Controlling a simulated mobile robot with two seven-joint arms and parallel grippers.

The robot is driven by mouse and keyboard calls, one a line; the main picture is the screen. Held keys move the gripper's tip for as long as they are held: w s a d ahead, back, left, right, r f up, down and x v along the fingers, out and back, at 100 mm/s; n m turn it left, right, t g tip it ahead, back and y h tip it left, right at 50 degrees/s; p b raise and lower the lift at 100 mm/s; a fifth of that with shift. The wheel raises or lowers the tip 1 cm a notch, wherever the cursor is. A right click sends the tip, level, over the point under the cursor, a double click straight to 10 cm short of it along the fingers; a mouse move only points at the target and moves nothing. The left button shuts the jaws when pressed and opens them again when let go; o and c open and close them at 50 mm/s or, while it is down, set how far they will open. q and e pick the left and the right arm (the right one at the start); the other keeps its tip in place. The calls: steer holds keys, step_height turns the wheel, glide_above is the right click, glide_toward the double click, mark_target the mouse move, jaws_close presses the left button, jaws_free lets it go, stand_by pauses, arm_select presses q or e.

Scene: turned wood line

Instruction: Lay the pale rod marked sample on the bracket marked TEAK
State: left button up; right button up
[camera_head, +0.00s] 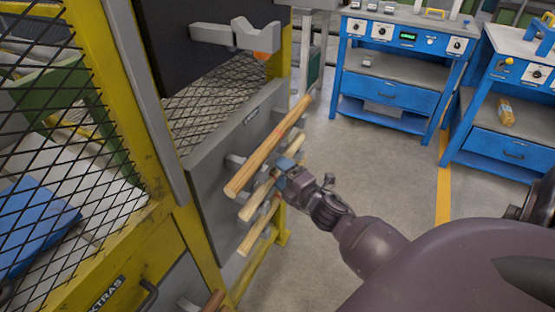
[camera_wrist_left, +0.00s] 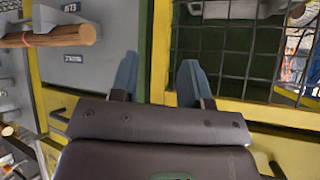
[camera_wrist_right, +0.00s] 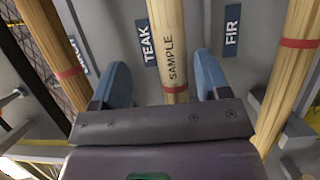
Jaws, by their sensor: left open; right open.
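The pale sample rod (camera_wrist_right: 168,45), with SAMPLE printed on it and a red band, runs between the fingers of my right gripper (camera_wrist_right: 160,82) in the right wrist view. The gripper is open, one finger on each side of the rod. The TEAK label (camera_wrist_right: 146,40) is on the grey panel right beside the rod. The bracket there is hidden, so I cannot tell how the rod rests. In the head view my right gripper (camera_head: 283,178) is at the rods on the panel. My left gripper (camera_wrist_left: 158,85) is open and empty in the left wrist view.
Yellow-framed mesh (camera_head: 110,110) stands left. Blue benches (camera_head: 400,70) stand beyond clear floor.

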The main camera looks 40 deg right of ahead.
steer(key=shift+o, duration=1)
steer(key=s, duration=0.6)
steer(key=shift+s+d+f+p, duration=0.15)
steer(key=shift+s+f+p, duration=0.15)
steer(key=shift+f, duration=0.15)
steer(key=shift+s+r, duration=0.25)
steer(key=shift+s, duration=0.55)
steer(key=shift+s, duration=0.15)
steer(key=s+p, duration=0.1)
steer(key=s, duration=0.7)
steer(key=shift+s, duration=0.3)
